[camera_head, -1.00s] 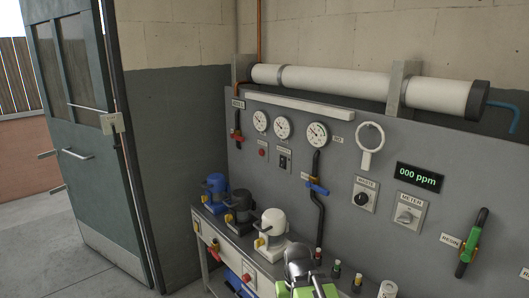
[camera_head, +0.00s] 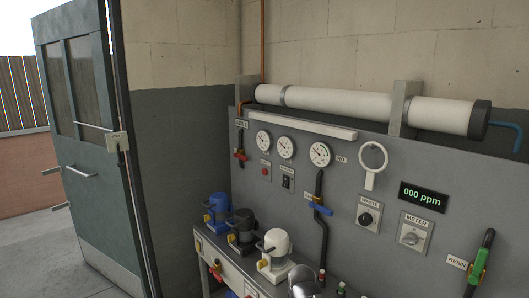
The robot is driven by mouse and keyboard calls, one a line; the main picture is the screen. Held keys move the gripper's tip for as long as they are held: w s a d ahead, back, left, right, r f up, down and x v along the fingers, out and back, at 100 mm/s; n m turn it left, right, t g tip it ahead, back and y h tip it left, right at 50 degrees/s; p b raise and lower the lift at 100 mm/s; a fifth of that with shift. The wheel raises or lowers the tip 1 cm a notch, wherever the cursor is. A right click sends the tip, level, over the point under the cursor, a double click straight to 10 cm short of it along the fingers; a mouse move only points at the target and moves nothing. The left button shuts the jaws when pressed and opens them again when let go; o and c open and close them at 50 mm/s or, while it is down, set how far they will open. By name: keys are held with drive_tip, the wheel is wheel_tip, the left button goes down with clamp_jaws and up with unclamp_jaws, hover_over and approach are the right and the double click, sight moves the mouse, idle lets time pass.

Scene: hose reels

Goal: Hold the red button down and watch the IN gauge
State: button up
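A small red button (camera_head: 265,171) sits on a pale plate on the grey wall panel, below the leftmost gauge. Three round white gauges stand in a row: left gauge (camera_head: 263,140), middle gauge (camera_head: 286,147) and right gauge (camera_head: 320,154). Their labels and needle readings are too small to read, so I cannot tell which is IN. Nothing touches the button. A rounded silver part, which looks like my arm, shows at the bottom edge. My gripper's fingers are not visible.
A bench carries blue (camera_head: 217,212), black (camera_head: 242,232) and white (camera_head: 277,251) canisters below the gauges. A blue-handled valve (camera_head: 320,207) and a black switch (camera_head: 287,182) are nearby. The display (camera_head: 423,196) reads 000 ppm. A green door (camera_head: 90,170) stands at left.

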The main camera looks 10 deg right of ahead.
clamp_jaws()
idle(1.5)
